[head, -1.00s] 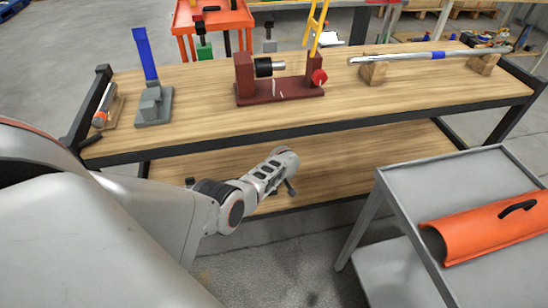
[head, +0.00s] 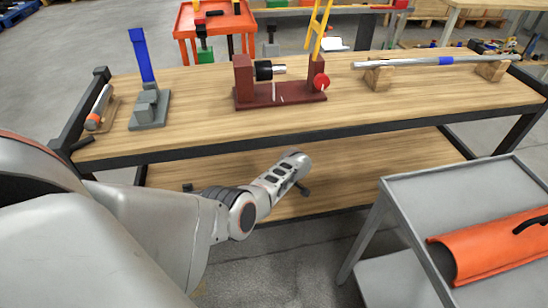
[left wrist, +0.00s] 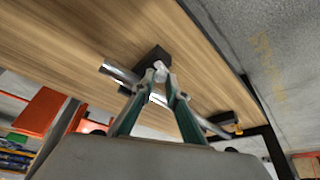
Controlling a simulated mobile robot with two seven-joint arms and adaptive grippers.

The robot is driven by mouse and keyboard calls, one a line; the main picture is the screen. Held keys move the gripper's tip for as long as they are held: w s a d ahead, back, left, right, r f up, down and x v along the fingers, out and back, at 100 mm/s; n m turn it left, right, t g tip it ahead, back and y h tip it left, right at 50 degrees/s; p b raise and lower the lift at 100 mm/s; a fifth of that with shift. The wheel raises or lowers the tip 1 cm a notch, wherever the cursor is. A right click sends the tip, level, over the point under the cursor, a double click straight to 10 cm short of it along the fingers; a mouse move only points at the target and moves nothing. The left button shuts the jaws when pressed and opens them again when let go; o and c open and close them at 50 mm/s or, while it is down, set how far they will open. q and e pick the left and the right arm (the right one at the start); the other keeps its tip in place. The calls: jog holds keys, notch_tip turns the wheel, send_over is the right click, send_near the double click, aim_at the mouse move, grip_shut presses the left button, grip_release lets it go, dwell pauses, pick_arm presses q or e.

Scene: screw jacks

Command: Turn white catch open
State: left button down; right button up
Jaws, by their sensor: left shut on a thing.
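In the left wrist view a small white catch (left wrist: 159,70) sits at a black bracket (left wrist: 152,58) on a silver tube. The tube (left wrist: 118,73) runs over a wooden surface to a second black bracket (left wrist: 222,120). My left gripper (left wrist: 163,82) is shut on the white catch, its two green fingers converging there. In the head view my left arm reaches in front of the bench's lower shelf (head: 375,158). It hides the gripper, the catch and the tube. A dark piece (head: 304,188) shows beside the arm's end. My right gripper is not in view.
The bench top (head: 200,135) bears a blue-handled grey device (head: 150,108), a dark red fixture (head: 285,98) and a long metal rod (head: 410,61) on wooden blocks. A grey cart (head: 400,198) with an orange curved cover (head: 490,248) stands close at the right.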

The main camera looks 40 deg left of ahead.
pick_arm(q)
jog(key=shift+s+d+f, duration=0.15)
jog(key=shift+f, duration=0.05)
jog(key=c, duration=2)
grip_release()
jog(key=shift+r, duration=0.15)
